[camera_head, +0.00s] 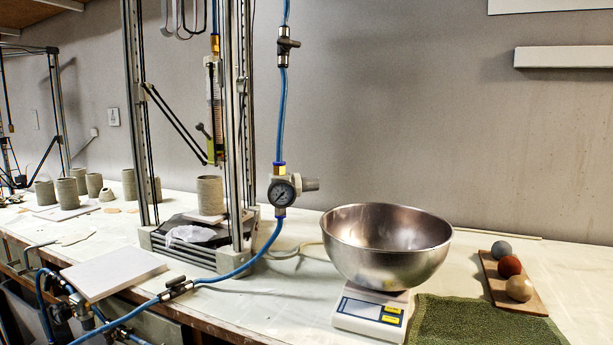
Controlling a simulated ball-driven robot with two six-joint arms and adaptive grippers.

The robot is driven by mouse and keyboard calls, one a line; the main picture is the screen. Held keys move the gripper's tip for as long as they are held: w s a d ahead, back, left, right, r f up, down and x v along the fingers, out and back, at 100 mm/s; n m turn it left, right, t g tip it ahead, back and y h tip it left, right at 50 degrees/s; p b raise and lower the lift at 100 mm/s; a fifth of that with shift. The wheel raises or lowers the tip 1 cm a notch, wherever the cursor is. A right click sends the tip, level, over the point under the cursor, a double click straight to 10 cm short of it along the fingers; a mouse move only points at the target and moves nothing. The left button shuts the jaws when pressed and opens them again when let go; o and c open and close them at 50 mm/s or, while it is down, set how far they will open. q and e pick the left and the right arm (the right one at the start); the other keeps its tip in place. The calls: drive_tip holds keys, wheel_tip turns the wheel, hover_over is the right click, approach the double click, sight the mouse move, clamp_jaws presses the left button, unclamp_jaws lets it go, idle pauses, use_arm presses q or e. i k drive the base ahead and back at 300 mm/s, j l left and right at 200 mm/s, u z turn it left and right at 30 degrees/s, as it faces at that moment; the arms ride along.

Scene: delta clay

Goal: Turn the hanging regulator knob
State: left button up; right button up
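The hanging regulator has a round dial gauge (282,193) with a dark rim and a grey knob (309,185) sticking out to its right. It hangs in line on a blue hose (282,115) that comes down from above and leaves below toward the lower left. A small inline valve (288,44) sits higher on the same hose. The knob is unobstructed, with bare wall behind it. Neither of my grippers shows in the head view.
A steel bowl (385,250) stands on a white scale (370,312), right of the regulator. A green towel (475,325) and a board with three balls (540,303) lie farther right. A metal-framed clay printer (134,110) stands left. A white slab (113,275) lies near the table's front edge.

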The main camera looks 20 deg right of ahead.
sight(309, 184)
drive_tip(key=k+l, duration=0.2)
drive_tip(key=l, duration=0.2)
drive_tip(key=k+l, duration=0.2)
drive_tip(key=l, duration=0.2)
drive_tip(key=k+l, duration=0.2)
drive_tip(key=l, duration=0.2)
drive_tip(key=k+j+u, duration=0.25)
drive_tip(key=u, duration=0.2)
drive_tip(key=k+j+u, duration=0.4)
